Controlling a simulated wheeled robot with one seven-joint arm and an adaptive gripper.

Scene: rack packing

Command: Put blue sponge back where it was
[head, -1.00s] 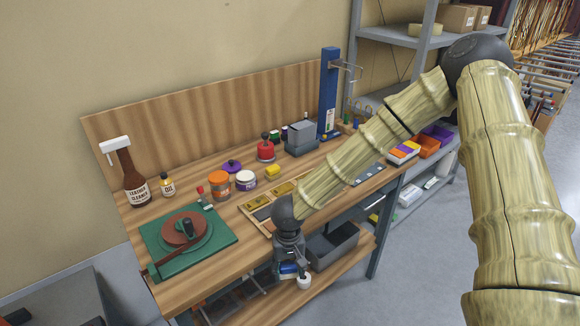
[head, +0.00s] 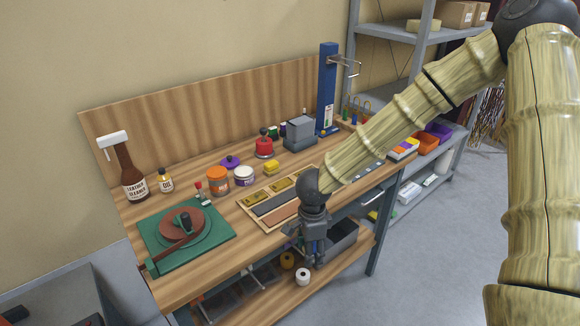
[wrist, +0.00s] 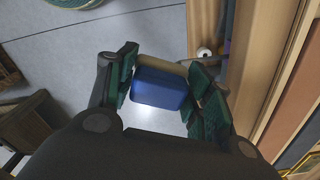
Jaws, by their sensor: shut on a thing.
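The blue sponge (wrist: 160,92) has a beige layer along its far side. In the wrist view it sits between the two green-padded fingers of my gripper (wrist: 164,76), which is shut on it. In the head view my gripper (head: 313,258) points down in front of the workbench's front edge, before the lower shelf. I cannot make out the sponge clearly there. The wrist view shows grey floor beneath the sponge and the wooden bench edge at the right.
The workbench (head: 213,272) carries a wooden tray (head: 248,212) with dark and brown bars, a green mat (head: 219,236), jars and a yellow block (head: 271,167). Below, the lower shelf (head: 328,277) holds a grey bin (head: 343,240) and rolls. A shelving unit (head: 392,38) stands behind right.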

